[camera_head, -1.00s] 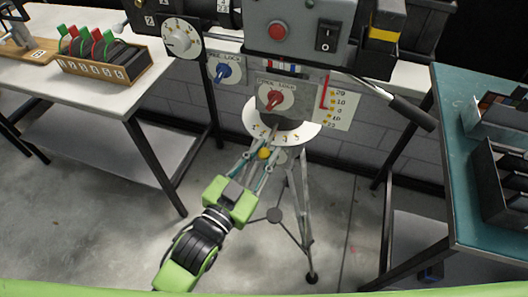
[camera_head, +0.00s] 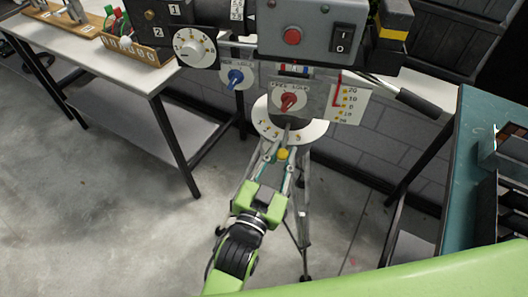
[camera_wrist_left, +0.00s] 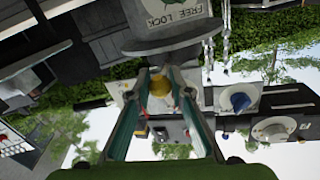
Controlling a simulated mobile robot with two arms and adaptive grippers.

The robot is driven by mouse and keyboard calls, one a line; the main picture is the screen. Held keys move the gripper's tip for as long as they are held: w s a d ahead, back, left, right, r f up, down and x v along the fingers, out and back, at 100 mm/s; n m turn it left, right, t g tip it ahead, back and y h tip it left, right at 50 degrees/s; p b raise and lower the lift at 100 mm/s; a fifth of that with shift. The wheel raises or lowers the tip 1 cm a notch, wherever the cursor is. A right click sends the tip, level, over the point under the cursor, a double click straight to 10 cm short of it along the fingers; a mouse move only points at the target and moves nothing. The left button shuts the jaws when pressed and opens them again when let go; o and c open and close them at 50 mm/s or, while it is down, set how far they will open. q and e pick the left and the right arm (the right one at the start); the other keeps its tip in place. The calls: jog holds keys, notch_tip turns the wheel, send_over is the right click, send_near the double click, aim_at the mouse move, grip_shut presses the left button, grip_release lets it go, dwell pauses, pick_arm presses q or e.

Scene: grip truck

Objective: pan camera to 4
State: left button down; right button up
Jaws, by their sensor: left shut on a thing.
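The camera rig is a grey box (camera_head: 300,40) on a tripod (camera_head: 303,225). Below the box is a white numbered pan disc (camera_head: 312,131), its numbers too small to read surely. A yellow knob (camera_head: 282,154) sits just below the disc's front edge. My left gripper (camera_head: 281,157) comes up from below and is shut on this knob; the left wrist view also shows the yellow knob (camera_wrist_left: 160,84) between the fingers. Above the disc is a red free/lock knob (camera_head: 289,102). I cannot tell which number is set. My right gripper is not in view.
A blue lock knob (camera_head: 236,77) and a white dial (camera_head: 192,48) are at the rig's left. A white table (camera_head: 122,72) stands at left, a teal table (camera_head: 468,165) at right. A lever (camera_head: 418,102) juts right. The floor at left is clear.

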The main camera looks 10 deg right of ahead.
pick_arm(q)
jog(key=shift+d, duration=0.3)
jog(key=shift+a, duration=0.1)
jog(key=c, duration=1.8)
grip_release()
jog(key=v, duration=1.2)
jog(key=s+a+f+g+y, duration=0.1)
jog(key=s+a+f+g, duration=0.15)
jog(key=f, duration=0.95)
jog(key=s+a+f+n+g+y, duration=0.1)
jog(key=a+f+g+y, duration=0.15)
jog(key=f, duration=1.05)
jog(key=s+a+f+g+y, duration=0.15)
jog(key=a+f, duration=0.25)
jog(key=f, duration=0.8)
jog(key=s+a+f+n+g+y, duration=0.1)
jog(key=s+a+f+g, duration=0.1)
jog(key=s+a+f, duration=0.4)
jog(key=s+a+f+n+g+y, duration=0.1)
jog(key=s+a+f+n+g, duration=0.1)
jog(key=s+a+f, duration=0.4)
jog(key=s+a+f+n+g+y, duration=0.1)
jog(key=s+a+f+g, duration=0.3)
jog(key=s+f, duration=0.5)
jog(key=shift+s+a+n+y, duration=0.2)
jog(key=shift+s+a, duration=0.25)
jog(key=shift+a, duration=0.25)
jog(key=shift+s+a+n+y, duration=0.1)
jog(key=shift+s+a+y, duration=0.1)
jog(key=shift+s+a, duration=0.35)
